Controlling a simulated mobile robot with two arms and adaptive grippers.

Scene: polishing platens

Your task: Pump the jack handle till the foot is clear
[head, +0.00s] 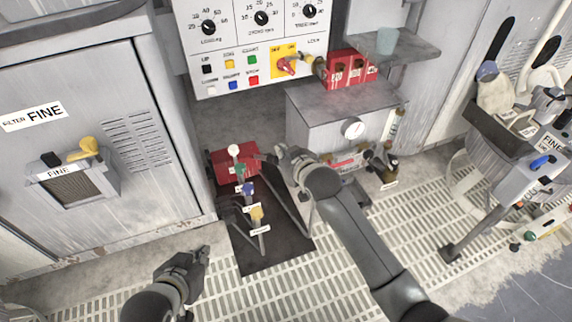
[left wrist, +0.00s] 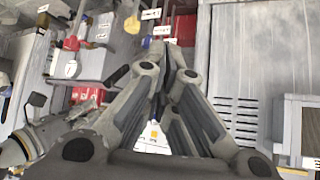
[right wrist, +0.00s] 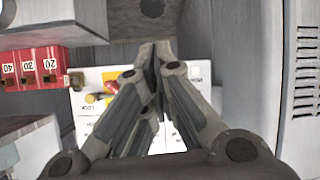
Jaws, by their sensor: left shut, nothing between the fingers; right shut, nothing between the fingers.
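A red block (head: 228,166) stands on a dark mat (head: 262,262) at the foot of the machine. A row of tagged levers stands at it, with a white knob (head: 234,150), a green knob (head: 239,170), a blue knob (head: 248,188) and a yellow knob (head: 257,213). I cannot tell which is the jack handle, and the foot is not clearly seen. My right gripper (head: 284,156) is shut and empty, right of the levers in the picture. My left gripper (head: 203,256) is shut and empty, low and left of the yellow knob. The left wrist view shows the yellow knob (left wrist: 161,30) beyond the fingers.
A control panel (head: 225,60) and a grey box with a dial (head: 352,128) stand behind. A red number block (head: 348,68) sits on the box. A filter cabinet (head: 85,150) is at left, a cluttered stand (head: 490,130) at right. Slatted floor (head: 420,215) lies in front.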

